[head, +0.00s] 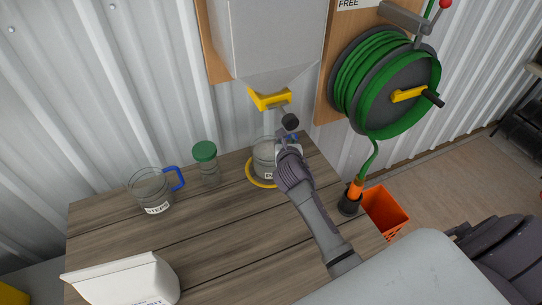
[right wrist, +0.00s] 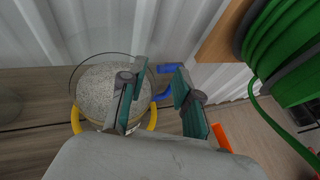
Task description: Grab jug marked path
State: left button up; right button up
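A clear jug (head: 263,158) with a partly hidden label stands in a yellow ring on the wooden table, under a dispenser. In the right wrist view the jug (right wrist: 98,88) holds grey granular material, and its blue handle (right wrist: 170,69) shows between my fingers. My right gripper (head: 289,143) is at the jug's handle side. Its fingers (right wrist: 160,102) are apart, the left one over the jug's edge and the right one beyond the handle. Contact cannot be told. Another clear jug (head: 152,187) with a blue handle and a label stands at the left. My left gripper is not in view.
A green-lidded jar (head: 206,164) stands between the jugs. The grey dispenser (head: 268,40) with a yellow lever (head: 270,99) hangs above. A green hose reel (head: 385,82) and orange bin (head: 385,210) are at the right. A white scoop-like container (head: 122,279) lies at front left. The table's middle is clear.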

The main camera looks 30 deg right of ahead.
jog(key=x, duration=0.2)
jog(key=shift+w+f, duration=0.2)
jog(key=shift+w+d, duration=0.15)
jog(key=shift+c, duration=0.8)
grip_shut()
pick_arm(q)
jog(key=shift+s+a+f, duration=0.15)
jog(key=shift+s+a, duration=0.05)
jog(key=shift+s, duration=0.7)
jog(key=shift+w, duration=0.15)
pick_arm(e)
jog(key=shift+r, duration=0.15)
